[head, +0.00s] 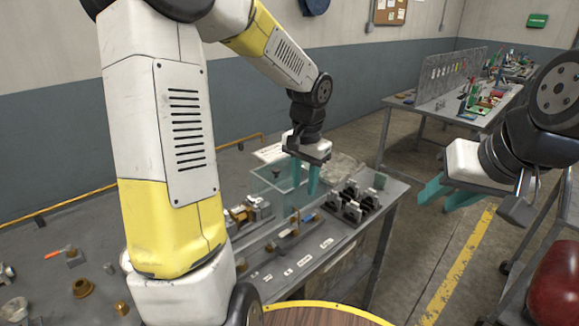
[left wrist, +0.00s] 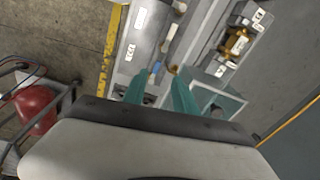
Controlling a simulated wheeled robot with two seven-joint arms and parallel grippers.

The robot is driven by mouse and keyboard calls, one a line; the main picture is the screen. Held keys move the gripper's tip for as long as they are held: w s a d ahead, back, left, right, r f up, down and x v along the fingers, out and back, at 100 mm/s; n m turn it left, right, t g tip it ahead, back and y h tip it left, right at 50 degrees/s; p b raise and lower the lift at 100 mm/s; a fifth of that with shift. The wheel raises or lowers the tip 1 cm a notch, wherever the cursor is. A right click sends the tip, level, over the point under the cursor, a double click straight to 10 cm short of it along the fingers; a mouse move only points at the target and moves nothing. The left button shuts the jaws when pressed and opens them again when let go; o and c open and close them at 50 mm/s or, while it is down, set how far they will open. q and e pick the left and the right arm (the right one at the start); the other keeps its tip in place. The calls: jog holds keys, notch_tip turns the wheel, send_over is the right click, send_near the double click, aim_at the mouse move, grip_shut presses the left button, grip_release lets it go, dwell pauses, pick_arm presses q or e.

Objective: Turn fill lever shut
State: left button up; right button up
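My left gripper (head: 306,180) hangs above the bench, beside a clear tank (head: 270,190). Its teal fingers point down and are apart, with nothing between them. In the left wrist view the same gripper (left wrist: 160,92) shows a gap between its fingers, and the tank (left wrist: 218,100) is just right of them. A brass valve fitting (head: 240,214) sits on the bench left of the gripper; it also shows in the wrist view (left wrist: 238,42) between small white labels. I cannot tell which part is the fill lever. My right gripper (head: 447,194) is open and empty, away from the bench.
A black rack (head: 354,201) stands on the bench right of the tank. Brass parts (head: 83,288) lie at the far left. A second bench (head: 450,98) with tools stands behind. A red rounded object (head: 556,284) is at the lower right. The floor between is clear.

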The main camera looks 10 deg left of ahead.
pick_arm(q)
jog(key=s+a+r+n+t+h, duration=0.2)
jog(key=s+r+t, duration=0.3)
jog(key=s+r, duration=0.7)
jog(key=shift+s+a+n, duration=0.25)
jog(key=shift+s+n, duration=0.65)
jog(key=shift+s, duration=1.1)
jog(key=shift+s+r+h, duration=0.1)
jog(key=shift+s+h, duration=0.2)
jog(key=shift+s, duration=0.4)
